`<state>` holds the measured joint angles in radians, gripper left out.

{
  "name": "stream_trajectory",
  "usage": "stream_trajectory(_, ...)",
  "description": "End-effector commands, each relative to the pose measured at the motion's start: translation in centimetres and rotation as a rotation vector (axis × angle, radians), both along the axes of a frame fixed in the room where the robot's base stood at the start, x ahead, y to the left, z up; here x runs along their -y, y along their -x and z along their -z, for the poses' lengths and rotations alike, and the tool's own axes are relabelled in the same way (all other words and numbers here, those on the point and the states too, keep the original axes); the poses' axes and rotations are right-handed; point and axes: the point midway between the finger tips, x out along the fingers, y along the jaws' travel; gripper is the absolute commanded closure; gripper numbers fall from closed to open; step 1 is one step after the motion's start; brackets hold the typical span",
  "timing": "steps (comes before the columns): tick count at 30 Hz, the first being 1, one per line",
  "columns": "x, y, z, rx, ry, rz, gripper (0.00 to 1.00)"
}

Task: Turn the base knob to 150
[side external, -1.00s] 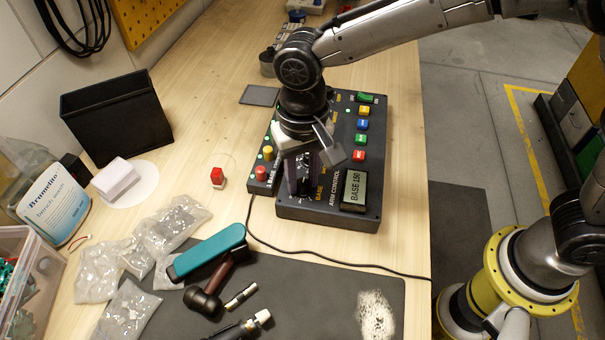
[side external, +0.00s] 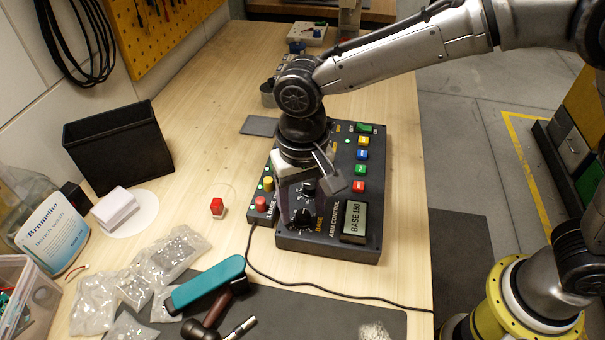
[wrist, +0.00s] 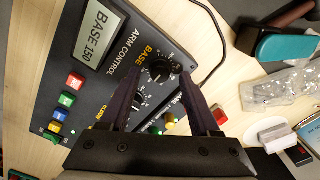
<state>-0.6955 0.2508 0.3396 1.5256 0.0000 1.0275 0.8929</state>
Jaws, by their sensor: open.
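The control box (side external: 340,240) lies on the bench with its display (side external: 354,219); in the wrist view the display (wrist: 88,38) reads BASE 150. The black base knob (wrist: 160,69) has a white pointer mark and stands beside the BASE label. It also shows in the side view (side external: 303,218). My gripper (wrist: 160,76) is open, its two dark fingers apart on either side of the base knob in the wrist view, with clear gaps. A second knob (wrist: 139,100) shows between the fingers, nearer the palm. The height of the fingertips above the panel is hard to tell.
Colored buttons (side external: 361,155) run along the box's right side. A cable (side external: 300,282) runs along the front. Bench right of the box is clear.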

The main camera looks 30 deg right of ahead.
Motion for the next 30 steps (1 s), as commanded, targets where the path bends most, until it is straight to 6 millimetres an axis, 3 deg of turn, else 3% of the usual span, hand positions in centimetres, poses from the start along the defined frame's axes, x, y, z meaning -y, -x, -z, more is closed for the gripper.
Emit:
stream_trajectory(12,-0.1,-0.1,-8.7,0.006,-0.005,0.000,0.37)
stream_trajectory(18,-0.1,-0.1,-11.7,0.005,-0.003,0.000,0.37)
stream_trajectory(30,0.0,0.0,-12.9,0.002,-0.002,0.000,0.37)
